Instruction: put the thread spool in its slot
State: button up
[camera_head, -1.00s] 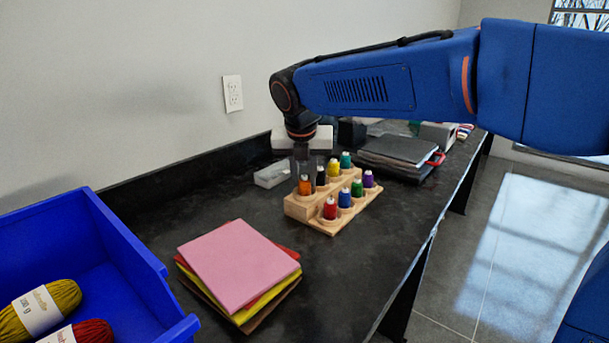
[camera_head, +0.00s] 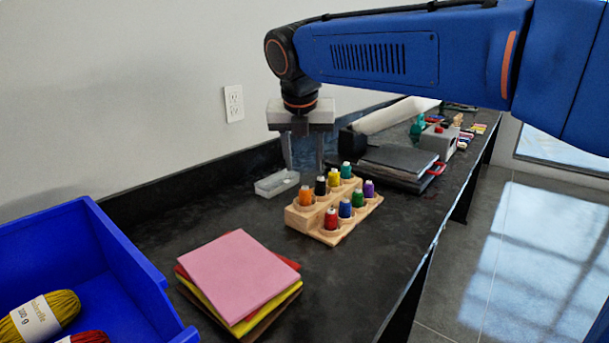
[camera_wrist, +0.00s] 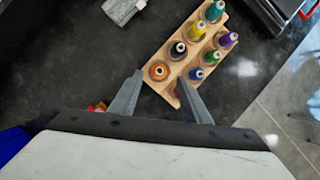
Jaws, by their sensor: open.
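A wooden spool rack (camera_head: 298,221) stands on the dark counter with two stepped rows of thread spools. The orange spool (camera_head: 306,196) stands upright at the near left end of the higher back row, and it also shows in the wrist view (camera_wrist: 158,71). My gripper (camera_head: 305,166) is open and empty, above and behind the rack and apart from the spools. In the wrist view its fingertips (camera_wrist: 160,78) are spread, with the orange spool seen between them. The red spool (camera_head: 331,220) stands at the near end of the front row, partly hidden by a finger in the wrist view.
Black (camera_head: 320,187), yellow, teal, blue, green and purple spools fill other rack places. A clear box (camera_head: 277,183) lies behind the rack. Stacked coloured sheets (camera_head: 238,275) and a blue bin (camera_head: 95,250) with yarn are nearer. The wall bounds the back.

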jog(key=shift+v, duration=1.7)
jog(key=s+d+f+m, duration=0.3)
jog(key=s+d+m, duration=0.1)
jog(key=d+m, duration=0.25)
jog(key=s+d+f+m, duration=0.3)
jog(key=d+m, duration=0.2)
jog(key=d, duration=0.2)
jog(key=s+d+f+m, duration=0.4)
jog(key=d+m, duration=0.2)
jog(key=d, duration=0.1)
jog(key=s+d+f+m, duration=0.5)
jog(key=s+f+m, duration=0.2)
jog(key=m, duration=0.2)
jog(key=s+d+f+m, duration=0.4)
jog(key=s+f+m, duration=0.4)
jog(key=m, duration=0.1)
jog(key=shift+d+f, duration=0.15)
jog(key=shift+d, duration=0.2)
